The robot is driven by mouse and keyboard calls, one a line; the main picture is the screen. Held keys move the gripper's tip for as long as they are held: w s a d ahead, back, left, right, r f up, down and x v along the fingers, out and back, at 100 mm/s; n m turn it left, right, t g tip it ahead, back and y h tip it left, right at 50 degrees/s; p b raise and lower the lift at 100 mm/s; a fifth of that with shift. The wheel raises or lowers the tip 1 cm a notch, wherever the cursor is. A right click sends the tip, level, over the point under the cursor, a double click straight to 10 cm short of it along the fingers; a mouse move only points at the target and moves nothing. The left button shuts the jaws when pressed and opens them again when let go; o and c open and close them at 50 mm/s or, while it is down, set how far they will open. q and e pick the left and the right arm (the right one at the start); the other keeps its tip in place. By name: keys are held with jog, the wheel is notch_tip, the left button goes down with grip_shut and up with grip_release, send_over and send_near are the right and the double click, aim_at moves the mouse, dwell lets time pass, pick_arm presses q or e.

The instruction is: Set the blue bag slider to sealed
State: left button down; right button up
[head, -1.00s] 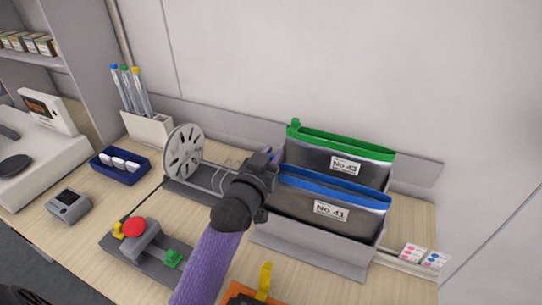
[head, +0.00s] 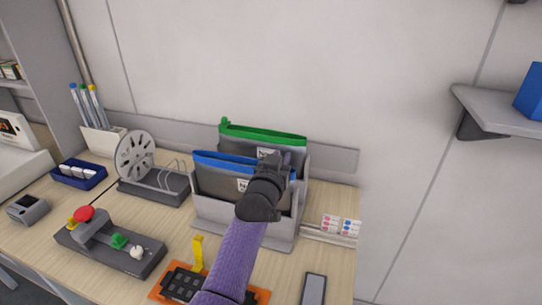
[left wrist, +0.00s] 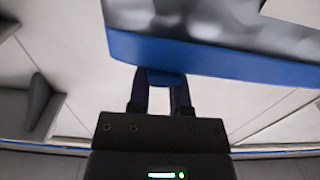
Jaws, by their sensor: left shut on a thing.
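The blue bag (head: 215,180) stands in a grey rack, with a blue zip strip (head: 225,160) along its top edge. My left gripper (head: 283,163) is at the right end of this strip and covers that end in the head view. In the left wrist view my left gripper (left wrist: 160,90) is shut on the small blue slider (left wrist: 166,78), which sits against the blue strip (left wrist: 220,62). The slider is hidden in the head view. My right gripper is not in view.
A green-topped bag (head: 262,137) stands just behind, its green slider (head: 225,122) at the left end. A reel stand (head: 136,157) is left of the rack (head: 240,219). A button box (head: 110,246) and an orange fixture (head: 170,291) lie in front. A shelf (head: 495,110) juts out right.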

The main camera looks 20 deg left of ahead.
pick_arm(q)
jog(key=shift+d, duration=0.75)
jog(key=c, duration=0.5)
grip_release()
jog(key=shift+s, duration=0.35)
jog(key=s+p, duration=0.1)
jog(key=s, duration=0.2)
jog(key=s+p, duration=0.1)
jog(key=s, duration=0.5)
jog(key=shift+s+d+p, duration=0.1)
jog(key=shift+d+p, duration=0.2)
jog(key=shift+p, duration=0.1)
